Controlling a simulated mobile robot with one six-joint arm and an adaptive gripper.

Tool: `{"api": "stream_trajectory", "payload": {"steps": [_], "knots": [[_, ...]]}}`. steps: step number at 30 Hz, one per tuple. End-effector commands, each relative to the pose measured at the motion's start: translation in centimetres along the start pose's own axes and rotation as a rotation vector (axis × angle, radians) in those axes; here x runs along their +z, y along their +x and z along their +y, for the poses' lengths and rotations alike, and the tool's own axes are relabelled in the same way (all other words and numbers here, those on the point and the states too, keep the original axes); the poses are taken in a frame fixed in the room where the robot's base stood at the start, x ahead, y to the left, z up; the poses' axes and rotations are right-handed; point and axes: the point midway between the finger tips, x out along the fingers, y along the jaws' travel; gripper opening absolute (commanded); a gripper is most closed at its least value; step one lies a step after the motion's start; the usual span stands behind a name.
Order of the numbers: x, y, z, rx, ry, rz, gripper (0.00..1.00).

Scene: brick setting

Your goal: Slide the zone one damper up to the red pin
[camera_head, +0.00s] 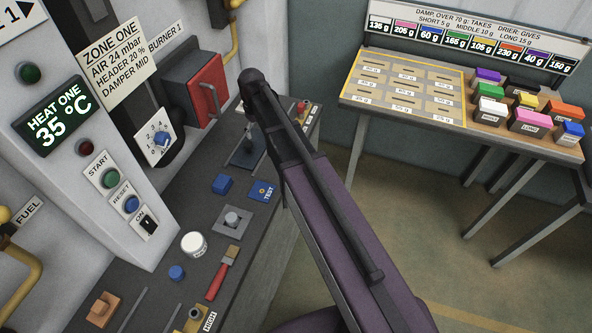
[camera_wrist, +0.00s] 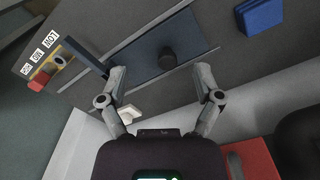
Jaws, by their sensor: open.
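A yellow strip (camera_wrist: 45,75) with a red piece (camera_wrist: 38,82), probably the red pin, and a grey pin (camera_wrist: 59,60) lies at the left beside small labels. In the head view the red piece (camera_head: 302,105) is small at the bench's far end.
A red burner door (camera_head: 207,92) with a handle stands beside the damper, and a panel with a dial (camera_head: 160,138) is nearby. A separate table (camera_head: 470,125) holds coloured blocks.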

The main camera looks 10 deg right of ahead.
Motion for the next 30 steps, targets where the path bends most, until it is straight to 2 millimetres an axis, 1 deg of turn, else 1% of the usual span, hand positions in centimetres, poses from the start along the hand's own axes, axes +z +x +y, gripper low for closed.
{"api": "stream_trajectory", "payload": {"steps": [1, 15, 30], "knots": [[1.0, 0.5, 0.1, 0.000, 0.015, 0.000, 0.83], [7.2, 2.4, 1.2, 0.000, 0.144, 0.000, 0.83], [13.8, 4.5, 1.9, 0.001, 0.283, 0.000, 0.83]]}}
